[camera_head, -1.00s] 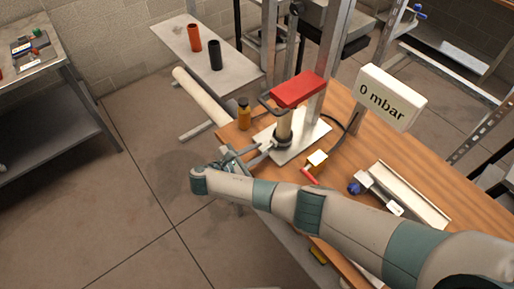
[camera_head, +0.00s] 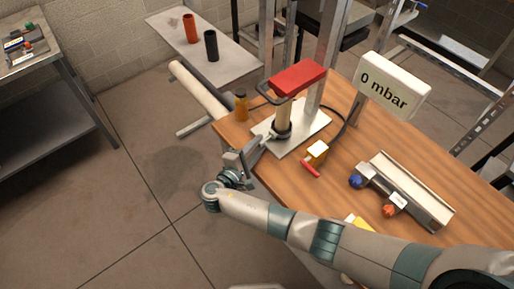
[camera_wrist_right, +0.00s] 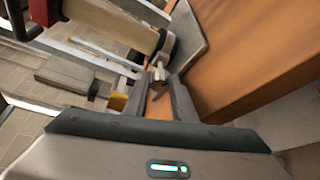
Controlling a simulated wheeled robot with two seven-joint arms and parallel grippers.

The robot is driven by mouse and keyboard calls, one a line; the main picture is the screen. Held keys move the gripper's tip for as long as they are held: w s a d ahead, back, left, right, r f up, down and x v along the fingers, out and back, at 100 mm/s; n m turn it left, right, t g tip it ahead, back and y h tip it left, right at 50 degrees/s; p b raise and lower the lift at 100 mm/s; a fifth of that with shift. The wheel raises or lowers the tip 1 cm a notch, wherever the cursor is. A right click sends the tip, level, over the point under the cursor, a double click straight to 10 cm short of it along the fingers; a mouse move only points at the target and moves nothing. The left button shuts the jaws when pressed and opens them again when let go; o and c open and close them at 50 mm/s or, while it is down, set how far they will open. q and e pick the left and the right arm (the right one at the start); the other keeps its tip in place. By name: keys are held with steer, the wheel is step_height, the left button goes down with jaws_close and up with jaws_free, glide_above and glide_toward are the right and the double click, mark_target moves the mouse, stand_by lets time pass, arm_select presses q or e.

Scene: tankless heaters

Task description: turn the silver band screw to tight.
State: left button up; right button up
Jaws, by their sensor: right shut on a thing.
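The silver band screw (camera_wrist_right: 159,71) shows in the right wrist view as a small metal piece at the side of the dark band around the pale upright pipe (camera_wrist_right: 125,22). In the head view the pipe (camera_head: 284,112) stands on a metal plate (camera_head: 314,121) with the dark band (camera_head: 281,131) near its foot; the screw is too small to make out there. My right gripper (camera_head: 264,139) reaches the band from the lower left. In the wrist view its fingers (camera_wrist_right: 162,90) are shut on the screw. My left gripper is not in view.

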stand_by(0.3)
steer(key=o, duration=1)
steer(key=shift+o, duration=0.2)
steer(key=shift+f, duration=0.1)
